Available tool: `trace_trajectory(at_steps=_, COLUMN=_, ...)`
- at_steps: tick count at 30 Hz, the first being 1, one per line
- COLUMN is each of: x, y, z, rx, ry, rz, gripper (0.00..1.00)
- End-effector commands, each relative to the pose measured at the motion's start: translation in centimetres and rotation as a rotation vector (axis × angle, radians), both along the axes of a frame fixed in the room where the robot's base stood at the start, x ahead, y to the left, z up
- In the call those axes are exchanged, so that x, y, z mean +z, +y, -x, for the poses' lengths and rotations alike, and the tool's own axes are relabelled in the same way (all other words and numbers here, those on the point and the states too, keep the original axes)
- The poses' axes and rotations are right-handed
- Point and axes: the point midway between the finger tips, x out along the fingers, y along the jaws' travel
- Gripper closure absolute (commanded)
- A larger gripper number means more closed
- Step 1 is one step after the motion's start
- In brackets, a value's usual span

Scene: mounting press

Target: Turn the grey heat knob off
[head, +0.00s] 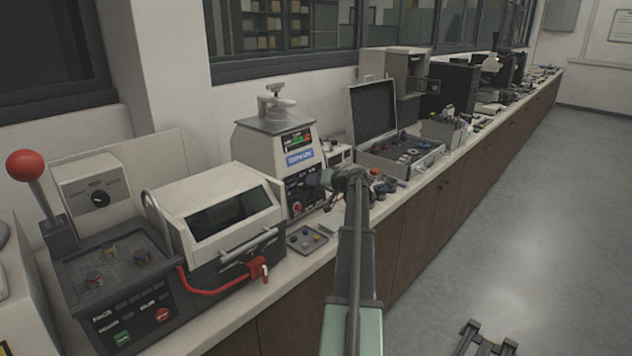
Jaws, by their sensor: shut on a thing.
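The mounting press (268,155) stands on the bench left of the middle, a pale housing with a clamp handle on top and a small lit display. Its dark lower front panel (299,188) carries red controls. My gripper (324,181) is at the right side of this panel, with my arm reaching up from the lower middle. Its jaws are shut on the grey heat knob, which the gripper hides. The knob's pointer and setting cannot be read.
A small tray (293,240) with coloured pieces lies in front of the press. Left is a pale machine with a dark window (225,213) and a red-ball lever (25,166). Right is an open case (372,156). Loose parts lie near my wrist. The floor at right is largely clear.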

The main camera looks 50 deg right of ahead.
Motion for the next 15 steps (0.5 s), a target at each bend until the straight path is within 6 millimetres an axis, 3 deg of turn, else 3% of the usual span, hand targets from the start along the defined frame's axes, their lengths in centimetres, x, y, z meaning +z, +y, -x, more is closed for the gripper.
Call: trace_trajectory(at_steps=15, x=0.01, y=0.08, z=0.05, rx=0.086, ry=0.047, rz=0.476, gripper=0.86)
